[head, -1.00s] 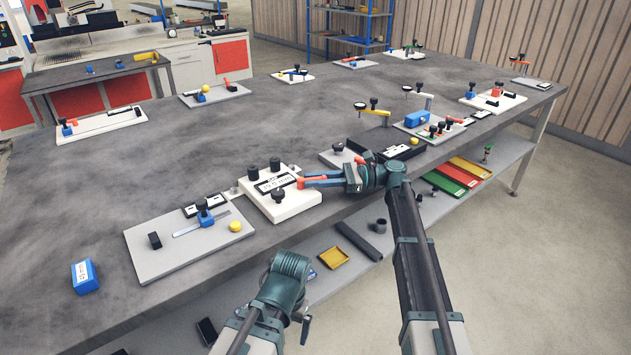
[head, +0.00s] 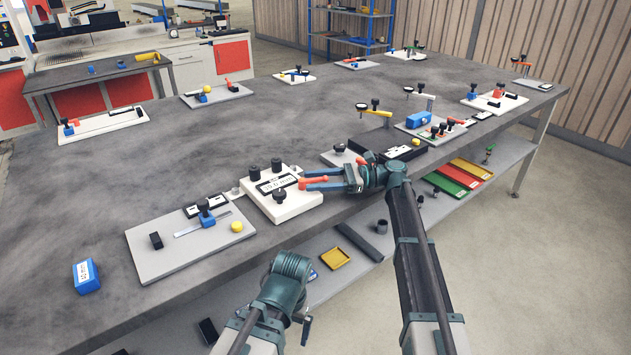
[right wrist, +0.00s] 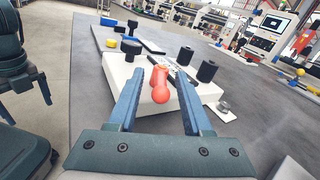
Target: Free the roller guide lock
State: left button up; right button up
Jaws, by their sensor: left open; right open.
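The roller guide block (head: 262,201) is a white block on the near part of the bench, with black rollers, a label plate and a black knob (head: 279,195). Its red lever (head: 313,183) sticks out toward my right gripper (head: 305,180). My right gripper is open, with one blue finger on each side of the lever. In the right wrist view the red lever (right wrist: 160,82) stands between the fingers (right wrist: 160,76), with gaps on both sides. My left gripper (head: 304,322) is low in front of the bench edge, away from the block; its fingers are hardly visible.
A grey plate (head: 160,262) with a blue clamp and yellow knob lies left of the block. A blue box (head: 86,276) is at the near left. Other fixtures stand to the right along the edge. A lower shelf holds a yellow tray (head: 335,258). The bench middle is clear.

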jog(key=d, duration=0.4)
jog(key=w+d, duration=0.1)
jog(key=d, duration=0.8)
jog(key=shift+w+d, duration=0.25)
jog(key=shift+d, duration=0.1)
